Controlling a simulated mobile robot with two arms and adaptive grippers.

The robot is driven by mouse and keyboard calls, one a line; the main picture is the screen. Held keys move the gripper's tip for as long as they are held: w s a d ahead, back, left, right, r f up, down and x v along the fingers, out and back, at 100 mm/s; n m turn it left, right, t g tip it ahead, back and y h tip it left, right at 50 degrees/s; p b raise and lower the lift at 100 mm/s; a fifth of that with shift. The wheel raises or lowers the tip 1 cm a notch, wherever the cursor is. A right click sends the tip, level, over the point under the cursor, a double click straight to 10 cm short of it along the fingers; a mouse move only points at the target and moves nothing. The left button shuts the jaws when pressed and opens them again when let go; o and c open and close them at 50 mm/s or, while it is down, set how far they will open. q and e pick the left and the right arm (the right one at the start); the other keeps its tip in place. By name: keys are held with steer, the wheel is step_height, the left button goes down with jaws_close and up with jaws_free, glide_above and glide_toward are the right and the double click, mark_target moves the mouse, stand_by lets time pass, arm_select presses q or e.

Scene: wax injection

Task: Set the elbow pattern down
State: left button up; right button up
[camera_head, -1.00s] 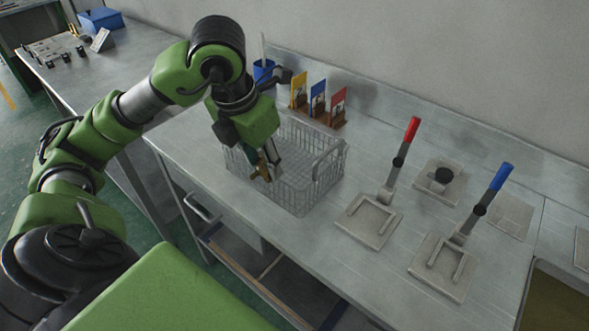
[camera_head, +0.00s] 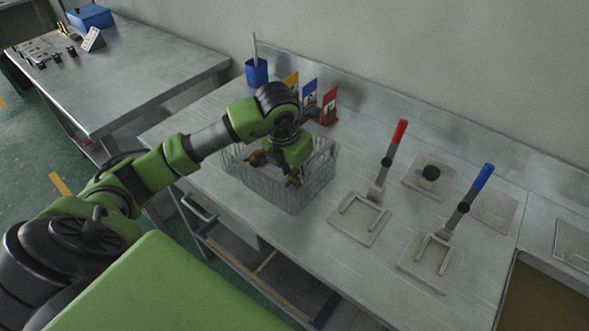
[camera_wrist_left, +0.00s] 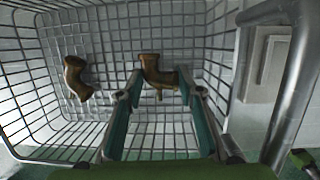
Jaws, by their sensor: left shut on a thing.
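My left gripper (camera_head: 291,168) is over and partly inside the wire basket (camera_head: 297,204), pointing down. In the left wrist view my left gripper (camera_wrist_left: 160,95) is shut on a brown elbow pattern (camera_wrist_left: 157,70), held between its two fingertips. The held elbow also shows below the gripper in the head view (camera_head: 293,179). A second brown elbow (camera_wrist_left: 76,78) is at the left side of the basket, apart from the gripper; it also shows in the head view (camera_head: 257,158). I cannot tell whether the held elbow touches the basket floor.
Right of the basket stand a red-handled fixture (camera_head: 361,219) and a blue-handled fixture (camera_head: 430,257). Behind are coloured cards (camera_head: 309,96) in yellow, blue and red, and a blue cup (camera_head: 257,71).

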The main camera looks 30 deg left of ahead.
arm_select(q)
steer(key=o, duration=0.7)
steer(key=shift+f, duration=0.1)
steer(key=shift+c, duration=0.2)
steer(key=shift+r, duration=0.25)
steer(key=b+v, duration=0.1)
steer(key=v, duration=1)
steer(key=shift+s+r, duration=0.2)
steer(key=shift+r, duration=0.15)
